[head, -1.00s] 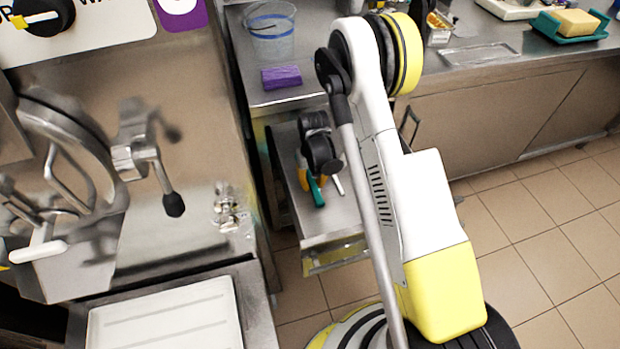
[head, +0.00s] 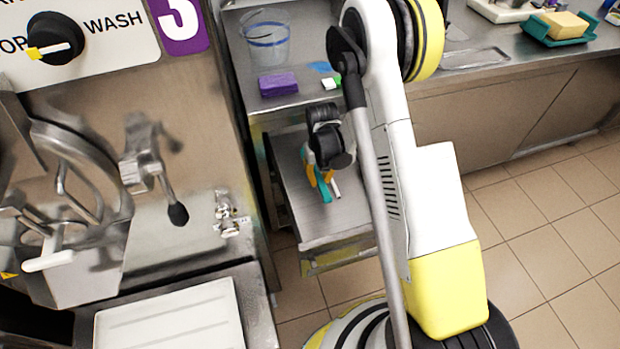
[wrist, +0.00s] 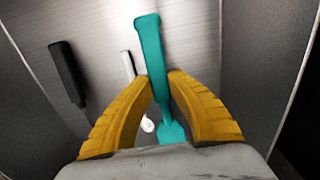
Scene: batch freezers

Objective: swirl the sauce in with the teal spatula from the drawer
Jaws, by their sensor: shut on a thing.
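The teal spatula (wrist: 150,45) lies between the yellow fingers of my gripper (wrist: 161,74) in the wrist view. The fingers are shut on its handle. The handle end points up in the picture and the wider part (wrist: 172,132) is at the bottom, partly hidden by the gripper body. In the head view my gripper (head: 319,176) is over the open drawer (head: 335,222), with a bit of the teal spatula (head: 326,191) showing beside the fingers. Whether the spatula touches the drawer floor, I cannot tell. The sauce is not identifiable.
A black-handled tool (wrist: 67,72) and a white spoon-like utensil (wrist: 128,68) lie in the drawer, whose walls rise close on both sides. On the counter above stand a clear bucket (head: 267,42) and a purple sponge (head: 278,84). The freezer (head: 180,110) stands at left.

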